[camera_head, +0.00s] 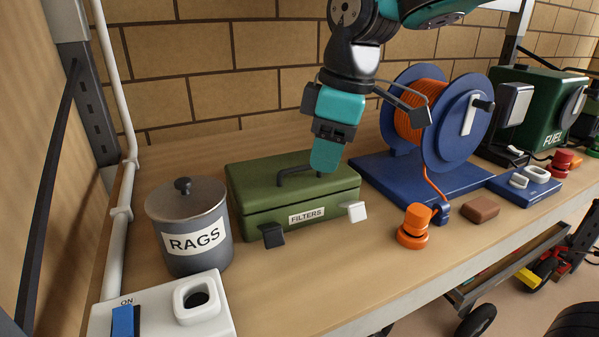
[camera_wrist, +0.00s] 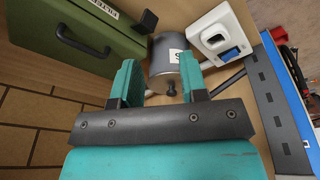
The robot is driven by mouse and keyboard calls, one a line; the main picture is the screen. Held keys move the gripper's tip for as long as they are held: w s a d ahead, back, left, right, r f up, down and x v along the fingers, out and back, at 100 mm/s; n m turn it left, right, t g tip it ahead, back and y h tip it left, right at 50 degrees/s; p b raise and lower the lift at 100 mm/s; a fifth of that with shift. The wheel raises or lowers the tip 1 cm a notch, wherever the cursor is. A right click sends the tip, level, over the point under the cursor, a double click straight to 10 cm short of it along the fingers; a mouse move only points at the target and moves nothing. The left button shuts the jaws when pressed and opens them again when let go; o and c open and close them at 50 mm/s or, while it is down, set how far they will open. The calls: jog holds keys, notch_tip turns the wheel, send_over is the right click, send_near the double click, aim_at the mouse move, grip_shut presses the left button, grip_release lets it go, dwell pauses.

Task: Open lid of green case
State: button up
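The green case (camera_head: 247,197), labelled FILTERS, sits on the workbench with its lid (camera_head: 330,178) down. A black handle (camera_head: 298,173) stands on the lid. A black latch (camera_head: 272,236) is at the front left and a white latch (camera_head: 357,211) at the front right; both stick outward. My gripper (camera_head: 326,165) points down by the lid, right of the handle. In the wrist view my gripper (camera_wrist: 158,82) is open, with a gap between its teal fingers and nothing held. There the handle (camera_wrist: 84,42) lies left of the fingers. I cannot tell whether a finger touches the lid.
A RAGS can (camera_head: 190,235) stands left of the case, with a white switch box (camera_head: 165,308) in front. A blue cable reel (camera_head: 455,125) with orange cable stands close on the right. An orange knob (camera_head: 413,226) and brown block (camera_head: 481,209) sit near the bench edge. A brick wall is behind.

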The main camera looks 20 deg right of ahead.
jog(key=w+d+r+n+h+b, duration=0.15)
jog(key=w+n, duration=0.25)
jog(key=w, duration=0.7)
jog(key=n+b, duration=0.2)
jog(key=n, duration=0.1)
send_near(301, 167)
jog(key=shift+t, duration=0.3)
jog(key=f, duration=0.3)
jog(key=w+f, duration=0.1)
jog(key=f, duration=0.4)
jog(key=shift+w+a+f, duration=0.15)
jog(key=shift+a+f, duration=0.05)
jog(key=shift+f, duration=0.1)
grip_shut()
